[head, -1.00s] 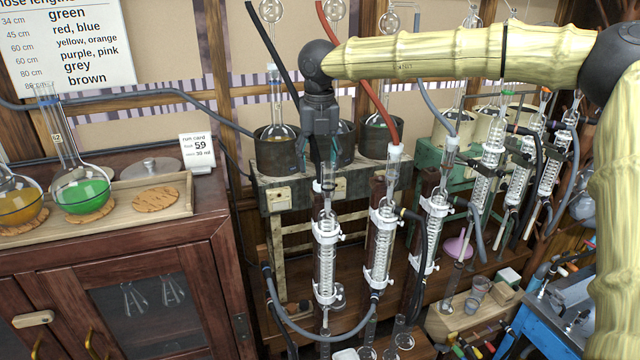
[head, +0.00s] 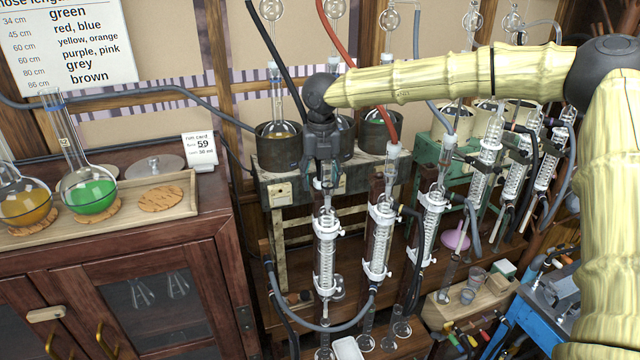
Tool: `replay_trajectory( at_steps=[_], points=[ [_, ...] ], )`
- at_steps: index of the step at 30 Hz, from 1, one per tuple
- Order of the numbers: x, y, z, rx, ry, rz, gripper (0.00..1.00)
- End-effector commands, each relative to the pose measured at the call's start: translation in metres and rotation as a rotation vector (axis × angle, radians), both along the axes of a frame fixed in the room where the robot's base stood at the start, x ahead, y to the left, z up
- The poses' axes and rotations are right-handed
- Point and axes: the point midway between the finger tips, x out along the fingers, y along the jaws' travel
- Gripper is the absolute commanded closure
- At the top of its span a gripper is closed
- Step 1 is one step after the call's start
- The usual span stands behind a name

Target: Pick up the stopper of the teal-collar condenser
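My gripper (head: 325,184) points straight down in the head view, over the top of the leftmost clear condenser (head: 325,250). Its dark fingers look apart, on either side of the condenser's top end. I cannot tell whether they touch anything. This condenser stands upright, with a coil inside and white clamps. A small teal tint shows between and beside the fingers. I cannot tell whether it belongs to a collar or to the fingers. The stopper is not clearly visible; the gripper covers that spot.
A second condenser (head: 380,240) with a red hose stands close on the right, and a third (head: 431,225) beyond it. A grey hose (head: 325,328) loops below. A dark wooden cabinet (head: 110,250) with a tray of flasks stands left. Heating mantles (head: 279,150) are behind.

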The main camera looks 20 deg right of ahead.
Motion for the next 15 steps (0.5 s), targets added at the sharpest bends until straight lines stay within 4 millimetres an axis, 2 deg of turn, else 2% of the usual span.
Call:
replay_trajectory(
  at_steps=[1, 5, 6, 15],
  points=[
    [0.0000, 0.0000, 0.0000, 0.000, 0.000, 0.000, 0.56],
    [0.0000, 0.0000, 0.0001, 0.000, 0.000, 0.000, 0.80],
    [0.0001, -0.0001, 0.0001, 0.000, 0.000, 0.000, 0.82],
    [0.0001, -0.0004, 0.0006, 0.000, 0.000, -0.001, 0.82]
  ],
)
